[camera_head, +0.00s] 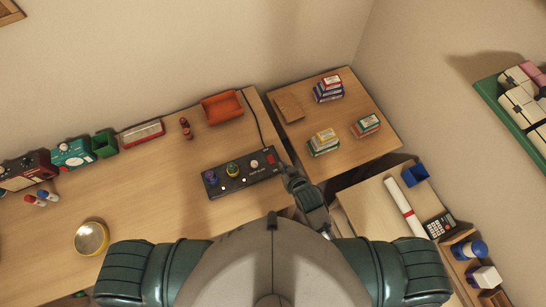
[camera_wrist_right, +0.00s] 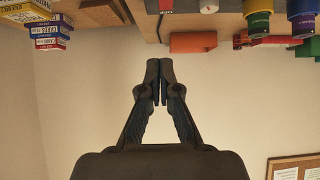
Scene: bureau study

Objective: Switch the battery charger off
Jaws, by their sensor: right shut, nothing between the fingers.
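A long black box (camera_head: 236,180) lies on the desk with a cord running from its back. I take it for the battery charger, but its lettering is too small to read. It has a red switch (camera_head: 270,158) at its right end, a pale knob (camera_head: 254,164), a yellow-green knob (camera_head: 232,169) and a blue knob (camera_head: 211,178). My right gripper (camera_head: 287,171) is shut and empty, just right of the box's right end. In the right wrist view, the shut fingertips (camera_wrist_right: 159,70) appear below the red switch (camera_wrist_right: 166,5) and apart from it. My left gripper is out of view.
An orange tray (camera_head: 222,106) stands behind the box, with small red figures (camera_head: 186,128) to its left. A side table (camera_head: 345,107) to the right holds book stacks. A brass dish (camera_head: 91,238) and a teal device (camera_head: 72,154) are at left.

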